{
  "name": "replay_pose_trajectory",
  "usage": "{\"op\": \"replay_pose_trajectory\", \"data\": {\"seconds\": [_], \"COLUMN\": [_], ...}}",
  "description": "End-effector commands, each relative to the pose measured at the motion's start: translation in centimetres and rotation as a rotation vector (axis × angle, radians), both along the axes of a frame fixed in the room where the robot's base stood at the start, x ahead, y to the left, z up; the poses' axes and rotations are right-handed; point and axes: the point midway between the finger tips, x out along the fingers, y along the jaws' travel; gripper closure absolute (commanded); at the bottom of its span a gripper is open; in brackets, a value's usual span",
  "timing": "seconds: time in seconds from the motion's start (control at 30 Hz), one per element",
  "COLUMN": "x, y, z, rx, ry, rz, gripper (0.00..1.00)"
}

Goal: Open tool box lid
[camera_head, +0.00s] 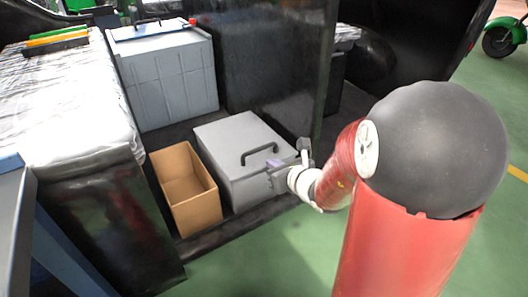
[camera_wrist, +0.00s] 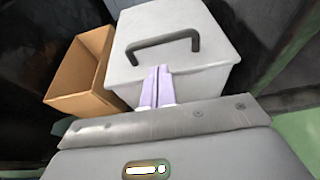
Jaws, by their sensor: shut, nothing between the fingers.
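The tool box is a grey box (camera_head: 231,141) with a dark bar handle (camera_head: 259,153) on its lid. It stands on the dark floor of the vehicle, and its lid looks closed. In the wrist view the grey tool box (camera_wrist: 196,20) fills the upper middle, with its handle (camera_wrist: 163,45) across the lid. My gripper (camera_head: 277,165) is at the box's near right side, close to the lid edge. Its pale purple fingers (camera_wrist: 157,88) are together and empty, in front of the box's front face below the handle. I cannot tell whether the fingertips touch the box.
An open cardboard box (camera_head: 185,190) stands directly left of the tool box; it also shows in the wrist view (camera_wrist: 80,72). A larger grey bin (camera_head: 170,75) stands behind. A dark panel (camera_head: 262,65) rises behind the tool box. Green floor lies clear in front.

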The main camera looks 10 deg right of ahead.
Motion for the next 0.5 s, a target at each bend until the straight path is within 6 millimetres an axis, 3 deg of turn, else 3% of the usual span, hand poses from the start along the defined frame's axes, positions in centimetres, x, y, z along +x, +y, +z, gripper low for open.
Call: {"op": "replay_pose_trajectory", "data": {"seconds": [0.23, 0.5], "x": [3.6, 4.9], "y": [1.2, 1.6], "z": [-1.5, -1.9], "rx": [-0.001, -0.002], "ry": [0.0, -0.001], "rz": [0.002, 0.001], "gripper": [1.0, 1.0]}}
